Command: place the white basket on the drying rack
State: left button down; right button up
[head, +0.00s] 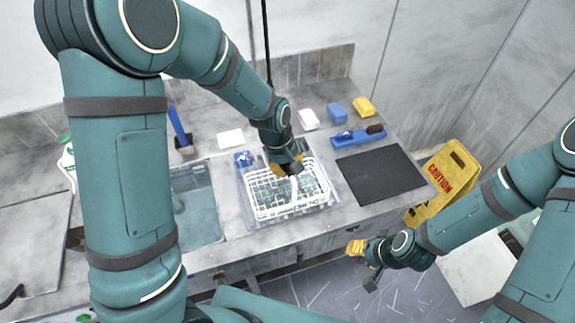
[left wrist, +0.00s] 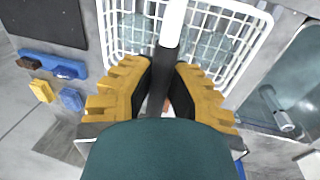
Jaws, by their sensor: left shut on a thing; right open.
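The white basket (head: 290,212) is a wire-like open crate near the middle of the counter in the head view, with clear pieces inside. It also shows in the left wrist view (left wrist: 258,42), with a white handle bar (left wrist: 172,28) across it. My left gripper (head: 287,168) is over the basket, shut on its handle, with the yellow fingers (left wrist: 160,92) on both sides of the bar. The basket sits on or just over a clear tray (head: 246,214); I cannot tell which. My right gripper (head: 363,264) is open and empty in front of the counter. I cannot make out a drying rack for sure.
A sink (head: 196,208) lies left of the basket. A dark mat (head: 381,174) lies right of it. Blue brush (head: 358,136), white block (head: 308,119), blue block (head: 337,113) and yellow block (head: 364,106) stand behind. A yellow caution sign (head: 446,182) stands beyond the counter's right end.

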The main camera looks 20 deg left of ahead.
pick_arm(q)
jog(key=shift+f, duration=0.1)
jog(key=c, duration=1)
grip_release()
jog(key=shift+c, duration=0.2)
jog(key=shift+r, duration=0.2)
notch_tip(320, 180, up, 12)
jog(key=s+a+p, duration=0.1)
jog(key=a, duration=0.1)
jog(key=shift+s+f, duration=0.15)
jog(key=shift+s, duration=0.05)
jog(key=shift+f, duration=0.1)
